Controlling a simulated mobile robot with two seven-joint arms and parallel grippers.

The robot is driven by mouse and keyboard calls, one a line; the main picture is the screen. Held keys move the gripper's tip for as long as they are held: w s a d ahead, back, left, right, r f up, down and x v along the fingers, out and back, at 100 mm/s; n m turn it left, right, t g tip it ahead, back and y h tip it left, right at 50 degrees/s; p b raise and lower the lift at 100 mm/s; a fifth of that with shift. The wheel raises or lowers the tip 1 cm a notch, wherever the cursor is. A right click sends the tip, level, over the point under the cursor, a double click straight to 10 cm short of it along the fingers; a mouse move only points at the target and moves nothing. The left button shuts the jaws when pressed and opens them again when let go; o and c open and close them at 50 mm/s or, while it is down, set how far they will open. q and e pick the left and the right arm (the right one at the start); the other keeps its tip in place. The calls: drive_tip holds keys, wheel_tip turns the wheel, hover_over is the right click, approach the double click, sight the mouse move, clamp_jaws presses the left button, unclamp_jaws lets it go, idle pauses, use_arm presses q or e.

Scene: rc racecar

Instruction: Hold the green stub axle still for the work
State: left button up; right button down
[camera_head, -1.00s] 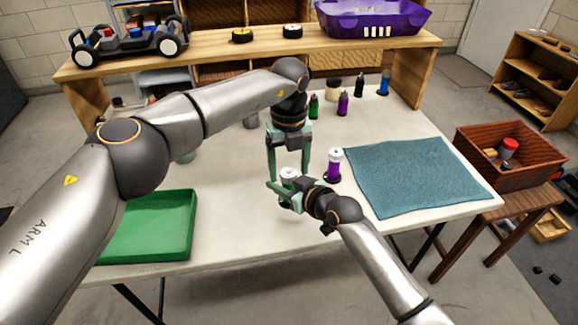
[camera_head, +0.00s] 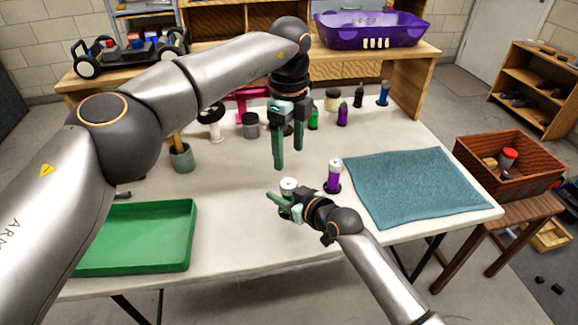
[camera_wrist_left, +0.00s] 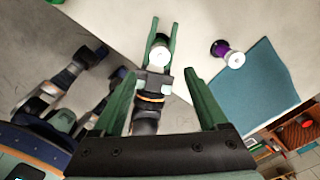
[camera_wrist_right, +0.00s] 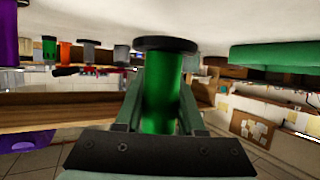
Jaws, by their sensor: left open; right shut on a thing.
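The green stub axle (camera_wrist_right: 162,90) has a black disc base; in the right wrist view it stands between my right fingers. In the head view its white top (camera_head: 288,184) shows and my right gripper (camera_head: 284,201) hides most of the rest. My right gripper is shut on it, low over the table. My left gripper (camera_head: 288,158) is open and empty, above and apart from the axle. The left wrist view looks down past its open fingers (camera_wrist_left: 160,82) onto the white top (camera_wrist_left: 159,56) held by the right gripper.
A purple stub axle (camera_head: 334,176) with a white top stands just right of my right gripper. A blue mat (camera_head: 415,185) lies at the right, a green tray (camera_head: 140,240) at the left. Several bottles and a grey-green cup (camera_head: 182,158) stand farther back.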

use_arm(q)
wheel_tip(320, 180, up, 4)
drive_tip(key=m, duration=1.2)
drive_tip(key=shift+f, duration=0.2)
drive_tip(key=n+t+y, duration=0.2)
drive_tip(key=n+t, duration=0.2)
drive_tip(key=n, duration=0.1)
approach(289, 184)
drive_tip(key=x, duration=0.8)
drive_tip(key=shift+w+f, duration=0.15)
drive_tip(key=shift+f, duration=0.05)
